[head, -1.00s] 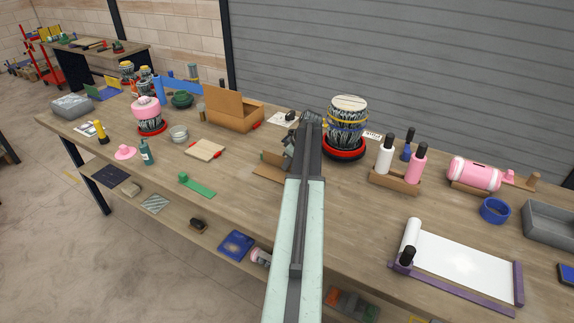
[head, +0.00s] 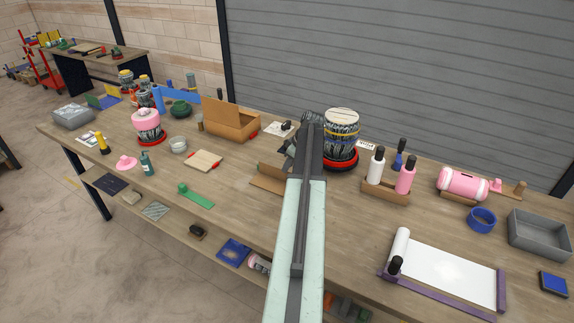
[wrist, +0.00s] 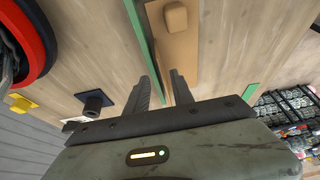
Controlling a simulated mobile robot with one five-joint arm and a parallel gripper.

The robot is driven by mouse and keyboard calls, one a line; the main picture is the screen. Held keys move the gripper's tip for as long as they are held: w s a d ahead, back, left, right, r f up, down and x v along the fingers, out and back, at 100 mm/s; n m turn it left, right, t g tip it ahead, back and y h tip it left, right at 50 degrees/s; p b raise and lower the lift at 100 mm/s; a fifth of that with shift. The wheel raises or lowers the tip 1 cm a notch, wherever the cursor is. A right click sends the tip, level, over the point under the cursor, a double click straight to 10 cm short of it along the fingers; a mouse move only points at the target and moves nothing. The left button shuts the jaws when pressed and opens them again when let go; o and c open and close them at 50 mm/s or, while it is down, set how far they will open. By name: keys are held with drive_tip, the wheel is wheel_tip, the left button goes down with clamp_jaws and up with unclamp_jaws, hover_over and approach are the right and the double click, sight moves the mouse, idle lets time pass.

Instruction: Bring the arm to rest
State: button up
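My arm (head: 306,220) reaches forward over the workbench (head: 345,235), its far end beside a patterned drum (head: 341,122) on a red and black base. My gripper (wrist: 163,82) shows in the wrist view with its two dark fingers a small gap apart and nothing visible between them. In the head view the fingers are mostly hidden by the arm's end. Beyond the fingertips in the wrist view lie a green strip (wrist: 140,40) and a tan wooden piece with a knob (wrist: 176,18). I cannot tell how far below the fingers these are.
A cardboard box (head: 231,122) stands left of my arm. To the right are a bottle holder (head: 385,194), a pink roll (head: 462,183), blue tape (head: 481,219), a grey tray (head: 540,235) and a white sheet in a purple frame (head: 385,277). A red ring (wrist: 40,55) is close in the wrist view.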

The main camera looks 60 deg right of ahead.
drive_tip(key=shift+s+r, duration=0.3)
drive_tip(key=shift+r, duration=0.25)
drive_tip(key=shift+w+a, duration=0.1)
